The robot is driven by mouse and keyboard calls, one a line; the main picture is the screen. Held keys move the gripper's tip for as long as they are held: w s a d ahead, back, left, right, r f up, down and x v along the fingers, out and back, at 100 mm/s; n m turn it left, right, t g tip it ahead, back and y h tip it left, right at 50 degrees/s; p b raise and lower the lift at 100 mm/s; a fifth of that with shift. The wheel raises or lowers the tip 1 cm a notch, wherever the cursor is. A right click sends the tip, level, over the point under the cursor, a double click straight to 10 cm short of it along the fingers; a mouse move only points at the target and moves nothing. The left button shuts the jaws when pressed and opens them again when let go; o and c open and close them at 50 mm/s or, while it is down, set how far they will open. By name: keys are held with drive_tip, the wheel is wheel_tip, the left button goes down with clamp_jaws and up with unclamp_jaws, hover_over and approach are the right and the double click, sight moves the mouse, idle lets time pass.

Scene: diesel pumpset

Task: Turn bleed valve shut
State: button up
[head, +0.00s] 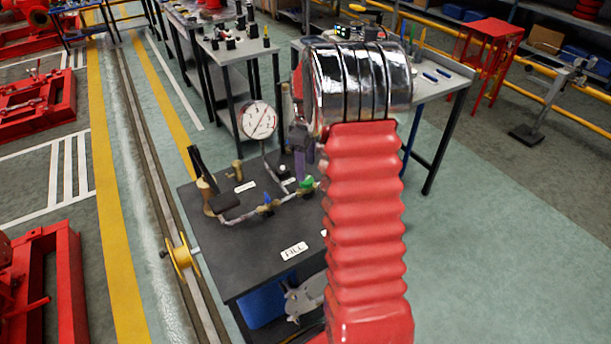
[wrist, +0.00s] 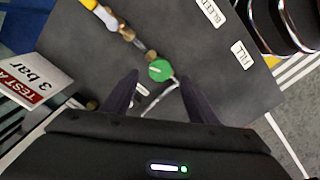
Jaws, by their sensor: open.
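A round green valve knob (wrist: 160,70) with a pale stripe shows in the wrist view, just ahead of the space between my fingers. The green knob also shows in the head view (head: 307,184), on pipework over a dark bench. White labels reading BLEED (wrist: 210,11) and FILL (wrist: 242,55) lie on the bench; which one belongs to the green knob is not clear. My gripper (wrist: 157,90) is open, its two dark fingers apart and nothing between them. In the head view my gripper is mostly hidden by my arm and shows only as dark parts above the pipework.
A pressure gauge (head: 258,120) stands behind the pipework. A blue-handled valve (head: 266,203) sits left of the green knob. A sign reading 3 bar (wrist: 35,80) is left of my fingers. Benches with tools stand behind.

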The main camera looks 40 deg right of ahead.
sight(306, 182)
drive_tip(key=shift+f, duration=2.35)
drive_tip(key=shift+c, duration=0.5)
drive_tip(key=c, duration=1)
